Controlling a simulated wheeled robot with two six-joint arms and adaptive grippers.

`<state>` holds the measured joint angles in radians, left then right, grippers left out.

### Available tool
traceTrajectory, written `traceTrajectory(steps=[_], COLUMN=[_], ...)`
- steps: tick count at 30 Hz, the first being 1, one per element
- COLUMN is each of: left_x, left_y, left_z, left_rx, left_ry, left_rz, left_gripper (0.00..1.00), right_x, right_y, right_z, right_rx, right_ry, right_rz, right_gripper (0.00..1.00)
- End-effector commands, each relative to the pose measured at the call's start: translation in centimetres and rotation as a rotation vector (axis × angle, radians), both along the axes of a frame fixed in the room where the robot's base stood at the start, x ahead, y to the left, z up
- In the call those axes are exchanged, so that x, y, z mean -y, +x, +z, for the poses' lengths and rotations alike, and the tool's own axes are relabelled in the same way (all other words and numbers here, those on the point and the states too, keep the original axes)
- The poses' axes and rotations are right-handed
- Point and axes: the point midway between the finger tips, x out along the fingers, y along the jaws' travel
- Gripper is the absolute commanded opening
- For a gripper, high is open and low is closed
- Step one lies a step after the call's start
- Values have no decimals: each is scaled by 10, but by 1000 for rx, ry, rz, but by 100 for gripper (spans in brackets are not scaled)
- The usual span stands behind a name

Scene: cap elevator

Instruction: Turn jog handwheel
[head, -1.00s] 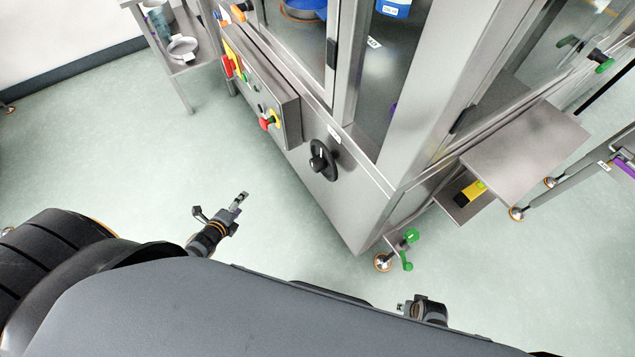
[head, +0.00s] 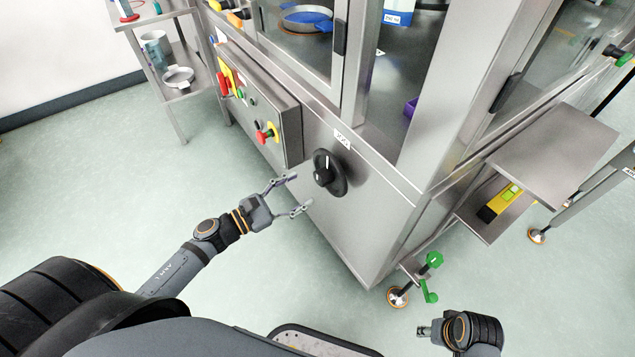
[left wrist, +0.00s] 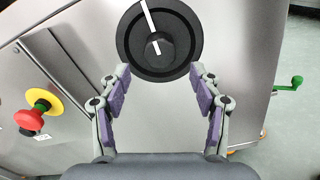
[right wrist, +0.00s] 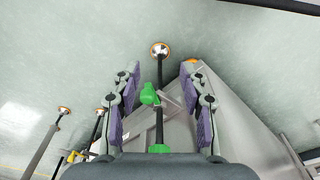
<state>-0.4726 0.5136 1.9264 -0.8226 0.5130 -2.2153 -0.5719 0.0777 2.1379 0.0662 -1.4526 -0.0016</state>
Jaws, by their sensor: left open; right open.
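The jog handwheel (head: 328,174) is a round black wheel with a central knob and a white line, on the steel front panel of the machine under a small label. It also shows at the top of the left wrist view (left wrist: 159,40), its white line pointing up and slightly left. My left gripper (head: 296,194) is open and empty, just left of and short of the wheel. In the left wrist view its fingertips (left wrist: 159,72) lie at either side of the wheel's lower rim, apparently not gripping it. My right gripper (head: 424,331) is open and empty, low at the right (right wrist: 159,72).
A control box (head: 262,105) with a red knob on yellow (head: 266,132) juts out left of the wheel. Green-handled hardware (head: 431,262) stands at the machine's lower corner. A steel shelf (head: 553,150) projects at right. The floor at left is clear.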

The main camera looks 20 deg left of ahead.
Motion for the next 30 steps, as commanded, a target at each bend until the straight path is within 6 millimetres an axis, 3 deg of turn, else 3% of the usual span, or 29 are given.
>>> traceTrajectory(steps=[2, 10, 21, 30], left_x=[8, 33, 38, 38], left_y=[12, 44, 49, 49], left_z=[2, 3, 1, 0], left_rx=[2, -1, -3, -3], left_ry=[-4, -5, -1, -1], left_rz=[4, 3, 2, 2], left_gripper=[64, 64, 64, 25], right_x=[-1, 4, 5, 5], right_y=[0, 3, 3, 3], right_z=[4, -17, -22, -22], right_rx=[3, 4, 6, 6], right_ry=[2, -6, -8, -8], right_rz=[1, -6, -7, -7], right_gripper=[43, 43, 43, 43])
